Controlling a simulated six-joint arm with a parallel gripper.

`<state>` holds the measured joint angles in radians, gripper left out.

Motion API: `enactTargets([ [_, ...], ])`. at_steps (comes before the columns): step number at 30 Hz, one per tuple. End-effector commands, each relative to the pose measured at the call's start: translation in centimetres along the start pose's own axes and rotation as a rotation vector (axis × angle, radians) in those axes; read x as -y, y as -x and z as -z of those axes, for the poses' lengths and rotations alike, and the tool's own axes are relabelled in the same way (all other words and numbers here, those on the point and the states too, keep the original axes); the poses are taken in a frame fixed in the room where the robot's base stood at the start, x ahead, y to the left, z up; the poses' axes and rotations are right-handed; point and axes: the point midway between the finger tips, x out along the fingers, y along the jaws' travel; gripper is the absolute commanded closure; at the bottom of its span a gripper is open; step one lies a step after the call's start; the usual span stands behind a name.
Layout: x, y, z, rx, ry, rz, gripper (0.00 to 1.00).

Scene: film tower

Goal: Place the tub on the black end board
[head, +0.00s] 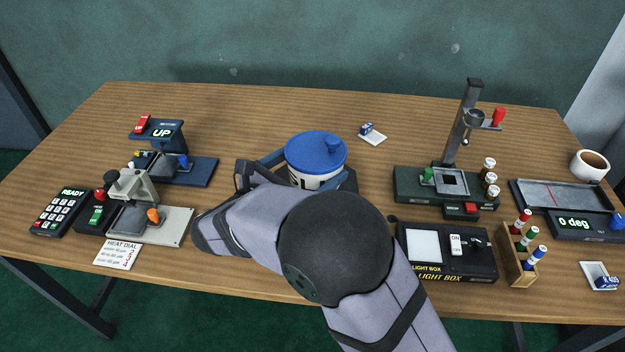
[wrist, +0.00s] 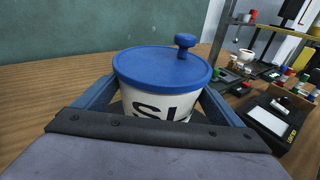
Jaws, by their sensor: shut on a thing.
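The tub (head: 316,152) is white with a blue knobbed lid and dark lettering, and it stands upright near the middle of the table in the head view. It also fills the middle of the wrist view (wrist: 158,85). My gripper (head: 302,172) is shut on the tub, with a blue finger on each side of its body. My arm hides the tub's underside, so I cannot tell whether it touches the table. I cannot pick out a black end board for certain; my arm covers part of the table.
A dark stand with a column (head: 465,125), a light box (head: 447,250) and a bottle rack (head: 520,255) stand to the right. A blue press (head: 170,165) and a keypad (head: 61,211) are at left. The back left table is clear.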

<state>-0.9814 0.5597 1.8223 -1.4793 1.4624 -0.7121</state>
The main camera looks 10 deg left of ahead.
Motion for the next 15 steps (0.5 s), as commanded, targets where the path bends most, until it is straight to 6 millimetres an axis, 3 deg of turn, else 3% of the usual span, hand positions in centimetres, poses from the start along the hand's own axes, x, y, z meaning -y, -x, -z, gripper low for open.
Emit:
enactTargets([
  [8, 0.0, -0.1, 0.6, 0.002, 0.0, 0.0, 0.5],
  [15, 0.2, -0.5, 3.2, 0.002, 0.002, 0.0, 0.5],
])
